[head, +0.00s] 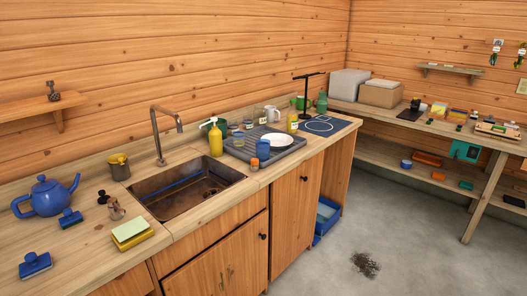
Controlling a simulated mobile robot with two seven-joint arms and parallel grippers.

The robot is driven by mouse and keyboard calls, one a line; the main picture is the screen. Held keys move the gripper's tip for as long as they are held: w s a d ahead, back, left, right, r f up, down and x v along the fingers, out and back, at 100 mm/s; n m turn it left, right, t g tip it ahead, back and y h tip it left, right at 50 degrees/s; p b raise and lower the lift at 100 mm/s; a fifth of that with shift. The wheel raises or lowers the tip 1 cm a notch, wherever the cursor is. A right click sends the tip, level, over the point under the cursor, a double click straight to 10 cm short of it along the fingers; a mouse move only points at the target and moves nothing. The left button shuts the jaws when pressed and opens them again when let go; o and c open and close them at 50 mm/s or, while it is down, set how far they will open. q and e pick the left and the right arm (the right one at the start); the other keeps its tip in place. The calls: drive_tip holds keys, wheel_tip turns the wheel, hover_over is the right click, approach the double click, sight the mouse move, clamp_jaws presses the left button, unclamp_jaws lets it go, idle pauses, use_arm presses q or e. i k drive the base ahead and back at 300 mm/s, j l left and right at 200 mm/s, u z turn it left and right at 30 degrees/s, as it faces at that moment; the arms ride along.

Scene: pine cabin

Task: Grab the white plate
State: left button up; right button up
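A white plate (276,140) lies on a dark grey ribbed drying mat (240,153) on the wooden counter, right of the sink. A blue cup (262,150) stands close in front of the plate on its left side. Neither of my grippers shows in the head view.
A sink (188,190) with a tall faucet (160,135) is set in the counter. A yellow soap bottle (215,140), a yellow bottle (292,121) and a white mug (272,114) stand around the mat. A blue teapot (46,197) is at left. The floor (400,235) is mostly clear.

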sight(279, 142)
drive_tip(key=i+l+u, duration=0.1)
drive_tip(key=u, duration=0.3)
drive_tip(key=i+l+u, duration=0.1)
drive_tip(key=u, duration=0.35)
drive_tip(key=i+l+u, duration=0.1)
drive_tip(key=l+u, duration=0.3)
drive_tip(key=i+l+u, duration=0.2)
drive_tip(key=l, duration=0.15)
drive_tip(key=l+u, duration=0.2)
drive_tip(key=l, duration=0.2)
drive_tip(key=l+u, duration=0.3)
drive_tip(key=l, duration=1.5)
